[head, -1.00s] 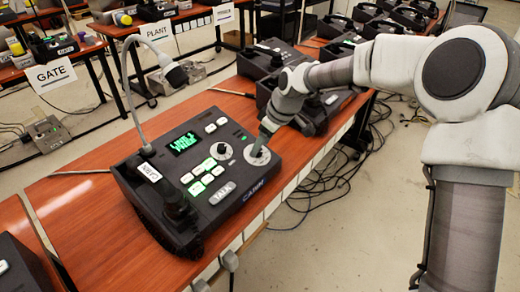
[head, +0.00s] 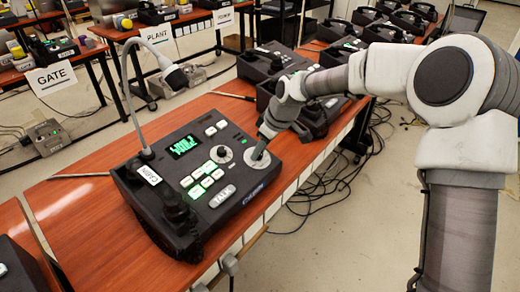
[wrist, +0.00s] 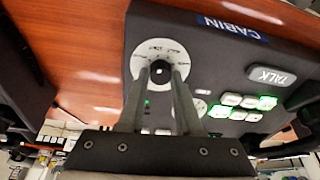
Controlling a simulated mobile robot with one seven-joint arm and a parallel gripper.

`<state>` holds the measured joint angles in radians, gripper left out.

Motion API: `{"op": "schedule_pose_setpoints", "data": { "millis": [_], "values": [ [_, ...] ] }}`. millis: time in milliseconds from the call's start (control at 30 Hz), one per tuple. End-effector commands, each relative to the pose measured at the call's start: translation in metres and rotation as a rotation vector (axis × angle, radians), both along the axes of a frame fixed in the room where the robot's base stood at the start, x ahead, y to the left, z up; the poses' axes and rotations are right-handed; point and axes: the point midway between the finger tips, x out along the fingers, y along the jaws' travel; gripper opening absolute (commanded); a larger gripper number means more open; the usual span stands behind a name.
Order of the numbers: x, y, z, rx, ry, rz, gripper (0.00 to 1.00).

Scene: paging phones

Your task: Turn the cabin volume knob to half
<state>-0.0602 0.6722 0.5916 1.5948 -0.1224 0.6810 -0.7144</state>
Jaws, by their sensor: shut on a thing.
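The black cabin paging phone (head: 190,220) sits on the wooden table, with a lit green display (head: 184,147) and a gooseneck microphone (head: 172,75). A white dial (head: 251,162) lies at its right corner; it also shows in the wrist view (wrist: 162,46). My gripper (head: 261,152) reaches down onto this dial. In the wrist view its fingers (wrist: 161,73) are shut on the dark knob (wrist: 161,70) at the dial's centre. Its pointer setting is too small to read. A second knob (head: 221,154) on a smaller white dial stands just left, untouched.
Lit buttons and a TALK button (head: 222,196) lie near the gripped knob. More phones (head: 268,62) stand behind on the same table, close to my arm. Cables (head: 325,185) lie on the floor at right. The table left of the phone (head: 80,200) is mostly clear.

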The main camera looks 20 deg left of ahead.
Motion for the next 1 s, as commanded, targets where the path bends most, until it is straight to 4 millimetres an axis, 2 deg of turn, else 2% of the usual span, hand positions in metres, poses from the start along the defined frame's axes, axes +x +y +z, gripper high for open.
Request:
{"op": "schedule_pose_setpoints", "data": {
  "millis": [367, 1000],
  "values": [
    [-0.0004, 0.0003, 0.0005, 0.009, 0.024, -0.099, 0.0],
    [-0.0008, -0.0003, 0.0005, 0.054, 0.135, -0.553, 0.0]
  ]
}}
